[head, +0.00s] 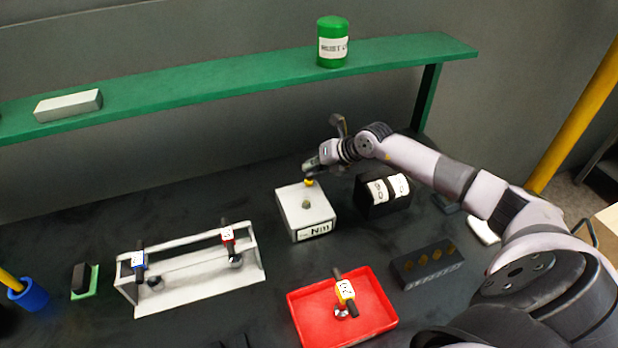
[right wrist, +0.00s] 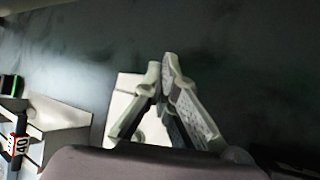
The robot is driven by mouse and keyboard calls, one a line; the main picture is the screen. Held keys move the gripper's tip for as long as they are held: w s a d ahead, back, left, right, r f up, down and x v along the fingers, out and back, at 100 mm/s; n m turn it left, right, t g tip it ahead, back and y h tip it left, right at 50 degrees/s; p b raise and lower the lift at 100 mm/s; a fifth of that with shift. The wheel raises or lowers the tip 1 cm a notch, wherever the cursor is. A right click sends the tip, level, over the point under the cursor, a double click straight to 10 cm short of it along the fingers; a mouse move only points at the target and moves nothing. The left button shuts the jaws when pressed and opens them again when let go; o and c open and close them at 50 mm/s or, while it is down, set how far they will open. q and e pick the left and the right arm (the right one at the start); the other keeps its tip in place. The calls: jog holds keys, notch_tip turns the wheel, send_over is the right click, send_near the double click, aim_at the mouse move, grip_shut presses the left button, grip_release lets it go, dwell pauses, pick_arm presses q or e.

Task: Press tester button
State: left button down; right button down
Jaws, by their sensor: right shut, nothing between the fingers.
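The tester is a pale box (head: 300,222) with a label on its front, standing on the dark bench in the middle of the head view. A dull greenish round knob (head: 306,204) sits on its top, and a small yellow piece (head: 309,182) shows at its back edge. My right gripper (head: 311,167) is above that back edge, close to the yellow piece; I cannot tell whether they touch. In the right wrist view the fingers (right wrist: 167,75) come together at the tips with nothing between them. The pale box (right wrist: 125,100) is partly hidden behind them. My left gripper is not in view.
A black block with white labels (head: 360,195) stands just right of the tester. A white rack (head: 185,283) holds two crimpers, and a red tray (head: 365,328) holds a yellow one. A dark block with holes (head: 408,275) lies right. A green shelf (head: 220,88) runs behind.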

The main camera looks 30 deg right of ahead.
aim_at(311, 178)
notch_tip(311, 178, up, 5)
jog(key=p, duration=0.4)
jog(key=shift+r, duration=0.1)
dwell(0.4)
jog(key=shift+f, duration=0.2)
